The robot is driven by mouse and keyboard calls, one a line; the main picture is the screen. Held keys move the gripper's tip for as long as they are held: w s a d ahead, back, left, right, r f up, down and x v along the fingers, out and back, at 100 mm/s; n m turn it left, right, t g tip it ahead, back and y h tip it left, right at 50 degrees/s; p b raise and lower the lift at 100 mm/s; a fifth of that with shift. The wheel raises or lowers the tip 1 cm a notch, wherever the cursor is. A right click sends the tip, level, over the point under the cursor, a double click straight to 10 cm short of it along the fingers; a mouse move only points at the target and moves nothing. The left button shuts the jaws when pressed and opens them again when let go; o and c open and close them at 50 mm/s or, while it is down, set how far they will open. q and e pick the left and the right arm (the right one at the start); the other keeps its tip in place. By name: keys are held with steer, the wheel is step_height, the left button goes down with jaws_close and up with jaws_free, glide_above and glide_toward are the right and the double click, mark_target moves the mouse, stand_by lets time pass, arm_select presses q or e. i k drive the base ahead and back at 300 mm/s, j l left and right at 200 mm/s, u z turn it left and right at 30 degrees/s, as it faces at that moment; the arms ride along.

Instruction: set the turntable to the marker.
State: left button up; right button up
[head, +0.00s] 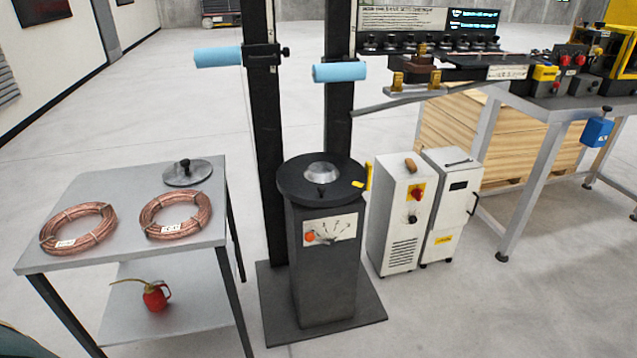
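The turntable (293,184) is a dark round disc on top of a dark square pedestal (325,275). A silver hub (320,172) sits at its centre, with a small dark knob (321,190) in front of it. A small yellow mark (358,184) shows on the disc's right edge, beside an upright yellow piece (368,178). I cannot tell which is the marker or whether they line up exactly. The pedestal's front has a white dial plate (330,230) with a red button (310,237). Neither of my grippers is in view.
A grey table (125,190) at left holds two copper coils (78,228) (175,214) and a lid (187,172); a red oil can (156,297) is below. Black posts with blue rollers (340,72) stand behind. White cabinets (396,215) and a workbench (560,105) are at right.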

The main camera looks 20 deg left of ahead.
mark_target(321, 180)
steer(key=i+l, duration=0.55)
steer(key=i, duration=0.2)
steer(key=i+j, duration=0.1)
steer(key=i, duration=0.25)
